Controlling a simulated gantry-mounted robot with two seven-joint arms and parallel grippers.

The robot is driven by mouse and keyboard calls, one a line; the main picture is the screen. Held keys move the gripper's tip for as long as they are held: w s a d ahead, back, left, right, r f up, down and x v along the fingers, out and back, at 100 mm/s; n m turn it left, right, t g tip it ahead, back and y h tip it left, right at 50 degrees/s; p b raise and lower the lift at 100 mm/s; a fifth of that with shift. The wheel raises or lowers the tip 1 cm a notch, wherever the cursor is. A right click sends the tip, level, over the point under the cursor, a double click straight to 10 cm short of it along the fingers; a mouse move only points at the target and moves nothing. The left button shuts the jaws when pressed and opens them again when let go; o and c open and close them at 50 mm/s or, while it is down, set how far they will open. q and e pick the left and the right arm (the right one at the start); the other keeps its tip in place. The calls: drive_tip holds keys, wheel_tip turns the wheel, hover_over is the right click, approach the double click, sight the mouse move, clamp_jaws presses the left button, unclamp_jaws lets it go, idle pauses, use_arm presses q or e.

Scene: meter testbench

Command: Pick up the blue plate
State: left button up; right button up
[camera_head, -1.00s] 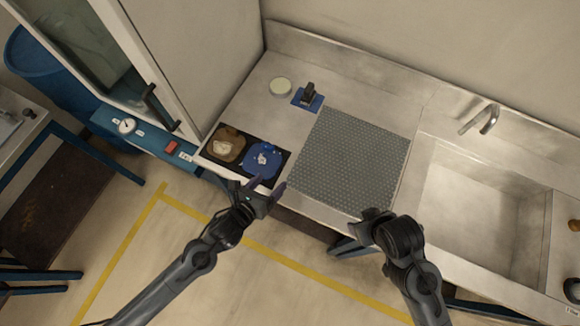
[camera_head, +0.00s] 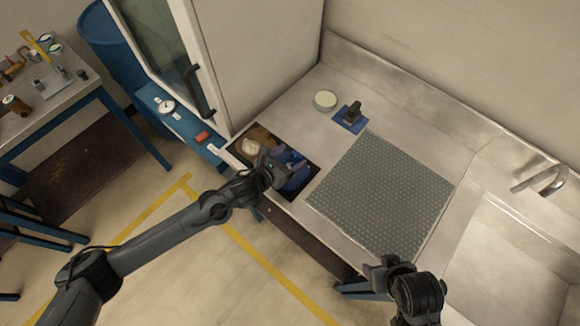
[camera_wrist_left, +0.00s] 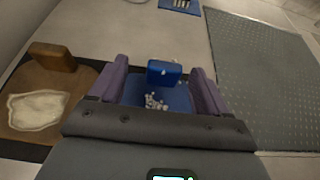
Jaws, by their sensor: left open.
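The blue plate (camera_head: 297,158) holds small white bits and lies at the right end of a black tray (camera_head: 313,168). In the head view my left gripper (camera_head: 290,168) is over it and hides much of it. In the left wrist view the blue plate (camera_wrist_left: 160,97) and its raised blue block (camera_wrist_left: 164,73) show between the two purple fingers (camera_wrist_left: 161,82). The left gripper is open, with a finger on each side of the block. My right gripper (camera_head: 382,268) is by the counter's front edge; its jaw opening is unclear.
A brown plate (camera_wrist_left: 38,95) with a pale heap and a brown block lies left of the blue one. A grey textured mat (camera_head: 385,190), a round pale dish (camera_head: 325,99) and a small blue base with a black piece (camera_head: 352,114) are on the counter. A sink is at right.

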sight(296, 157)
use_arm(q)
drive_tip(key=w+d+f, duration=0.2)
drive_tip(key=shift+d, duration=0.3)
drive_tip(key=shift+w+d+f, duration=0.25)
drive_tip(key=shift+w+d, duration=0.1)
drive_tip(key=shift+w, duration=0.25)
clamp_jaws()
drive_tip(key=shift+r, duration=0.15)
